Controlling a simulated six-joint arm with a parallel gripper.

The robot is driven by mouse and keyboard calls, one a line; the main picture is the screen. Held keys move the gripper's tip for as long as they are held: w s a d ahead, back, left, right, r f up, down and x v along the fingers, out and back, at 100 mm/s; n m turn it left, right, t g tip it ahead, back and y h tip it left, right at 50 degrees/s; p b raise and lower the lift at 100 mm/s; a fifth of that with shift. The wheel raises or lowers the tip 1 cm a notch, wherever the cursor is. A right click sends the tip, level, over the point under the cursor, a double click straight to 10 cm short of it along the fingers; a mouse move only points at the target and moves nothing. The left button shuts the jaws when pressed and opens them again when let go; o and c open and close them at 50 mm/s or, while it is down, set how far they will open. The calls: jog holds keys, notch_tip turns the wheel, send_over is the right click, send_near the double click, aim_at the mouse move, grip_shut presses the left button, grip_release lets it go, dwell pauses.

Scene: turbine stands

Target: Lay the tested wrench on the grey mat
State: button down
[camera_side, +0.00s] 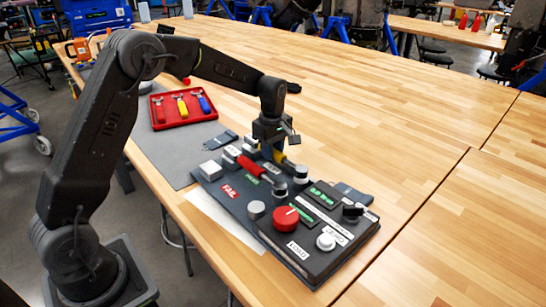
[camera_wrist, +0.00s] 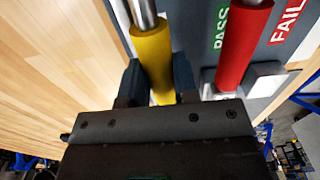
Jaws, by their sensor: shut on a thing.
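My gripper (camera_side: 273,145) is over the dark test board (camera_side: 215,192) in the side view. Its jaws are shut on the yellow handle (camera_wrist: 152,60) of a wrench, which also shows just below the jaws in the side view (camera_side: 278,156). The wrench's metal shaft runs out of the top of the wrist view. A red-handled wrench (camera_wrist: 242,45) lies beside it, its handle end by a light grey block, near the PASS and FAIL labels. The grey mat (camera_side: 160,147) lies left of the board, with bare room on its near part. Whether the yellow wrench touches the board is unclear.
A black test box (camera_side: 310,262) with a red knob (camera_side: 286,218) stands at the board's near right. A dark flat object (camera_side: 221,140) lies between mat and gripper. The table's right is clear.

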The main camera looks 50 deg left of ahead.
jog(key=shift+r, duration=0.1)
jog(key=shift+r, duration=0.8)
jog(key=shift+r, duration=0.45)
jog(key=shift+m, duration=0.3)
jog(key=r, duration=0.6)
jog(key=shift+a, duration=0.4)
jog(key=s+a+m, duration=0.3)
jog(key=a+m, duration=0.6)
jog(key=s+a+m, duration=0.3)
jog(key=a+m, duration=0.5)
jog(key=shift+w+f, duration=0.1)
jog(key=shift+f, duration=6.9)
